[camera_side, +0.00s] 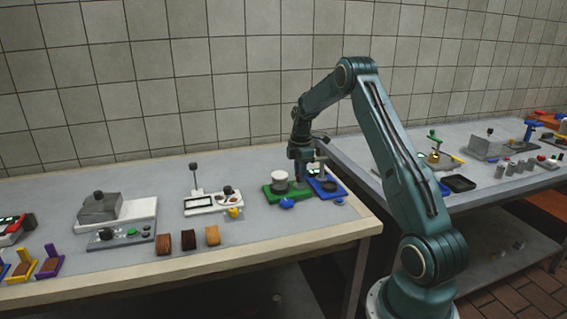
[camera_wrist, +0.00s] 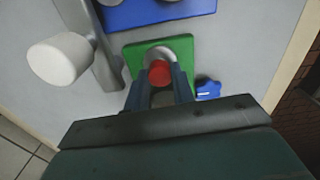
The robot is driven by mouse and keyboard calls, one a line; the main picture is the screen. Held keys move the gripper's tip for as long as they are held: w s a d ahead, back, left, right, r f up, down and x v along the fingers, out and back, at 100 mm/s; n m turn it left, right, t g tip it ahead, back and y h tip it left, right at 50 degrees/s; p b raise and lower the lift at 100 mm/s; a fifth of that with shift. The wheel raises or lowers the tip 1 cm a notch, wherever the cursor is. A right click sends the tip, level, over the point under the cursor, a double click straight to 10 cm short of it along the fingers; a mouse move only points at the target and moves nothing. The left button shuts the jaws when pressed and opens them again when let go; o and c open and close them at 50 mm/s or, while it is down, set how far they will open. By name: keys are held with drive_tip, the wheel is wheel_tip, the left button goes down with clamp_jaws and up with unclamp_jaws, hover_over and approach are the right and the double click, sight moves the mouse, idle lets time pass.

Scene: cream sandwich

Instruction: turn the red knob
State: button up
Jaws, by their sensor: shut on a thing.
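The red knob (camera_wrist: 159,73) shows in the wrist view on a green base (camera_wrist: 134,56), with a light grey round part around its far side. My gripper (camera_wrist: 160,86) reaches down over the green base, with one finger on each side of the knob, shut on it. In the side view my gripper (camera_side: 299,180) is low over the green base (camera_side: 272,192) near the right end of the left table. The red knob is hidden there.
A blue base (camera_wrist: 160,12) lies just beyond the green one. Three brown blocks (camera_side: 188,240) stand farther left along the table (camera_side: 330,225).

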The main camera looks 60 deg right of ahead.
drive_tip(key=shift+m, duration=2.2)
drive_tip(key=o, duration=1)
drive_tip(key=shift+d, duration=0.1)
drive_tip(key=shift+r, duration=0.1)
drive_tip(key=shift+w+d+r, duration=0.1)
drive_tip(key=shift+r, duration=0.65)
wheel_tip(320, 180, up, 5)
drive_tip(key=shift+f, duration=0.1)
drive_tip(key=shift+a+r, duration=0.2)
drive_tip(key=shift+r, duration=0.6)
